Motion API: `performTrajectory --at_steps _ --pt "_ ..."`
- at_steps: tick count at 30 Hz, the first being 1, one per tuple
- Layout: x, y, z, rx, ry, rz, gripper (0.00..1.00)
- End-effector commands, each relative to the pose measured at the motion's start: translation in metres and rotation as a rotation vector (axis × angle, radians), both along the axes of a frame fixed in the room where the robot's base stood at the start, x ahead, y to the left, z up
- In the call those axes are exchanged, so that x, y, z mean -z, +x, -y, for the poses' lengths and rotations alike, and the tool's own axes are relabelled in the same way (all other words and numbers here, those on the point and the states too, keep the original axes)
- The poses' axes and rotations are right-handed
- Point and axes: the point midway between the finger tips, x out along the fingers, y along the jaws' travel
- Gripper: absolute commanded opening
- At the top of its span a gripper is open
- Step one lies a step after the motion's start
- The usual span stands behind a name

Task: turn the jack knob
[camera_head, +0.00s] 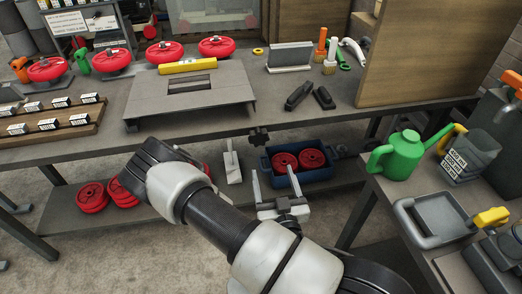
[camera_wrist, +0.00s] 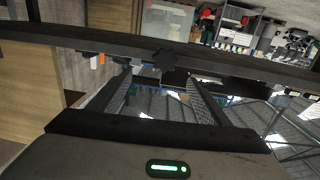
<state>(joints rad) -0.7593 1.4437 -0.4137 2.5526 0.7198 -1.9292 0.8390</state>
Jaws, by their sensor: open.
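A dark star-shaped knob (camera_head: 259,136) sits at the front edge of the workbench, and I take it to be the jack knob. It also shows in the wrist view (camera_wrist: 167,59), dark against the bench edge. My gripper (camera_head: 275,182) is below the knob and on the near side of the bench edge in the head view. Its two fingers are spread and nothing is between them. In the wrist view my gripper (camera_wrist: 161,78) points toward the bench edge, with the knob just beyond the fingertips, roughly centred between them. The gap between fingertips and knob is hard to judge.
The workbench (camera_head: 185,93) carries a grey plate stand, red wheels and tools. A blue bin (camera_head: 270,172) with red wheels stands on the lower shelf behind my fingers. A side table at right holds a green watering can (camera_head: 398,157). Open floor lies in front.

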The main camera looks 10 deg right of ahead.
Motion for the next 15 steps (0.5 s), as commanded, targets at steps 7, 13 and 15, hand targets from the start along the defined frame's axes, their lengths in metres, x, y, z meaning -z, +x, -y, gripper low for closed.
performTrajectory --at_steps 7,13,15 --pt "0.003 0.001 -0.006 -0.045 -0.021 0.024 0.70" --pt "0.004 0.022 -0.004 -0.041 -0.018 0.028 0.70" --pt "0.006 0.032 -0.006 -0.044 -0.019 0.030 0.70"
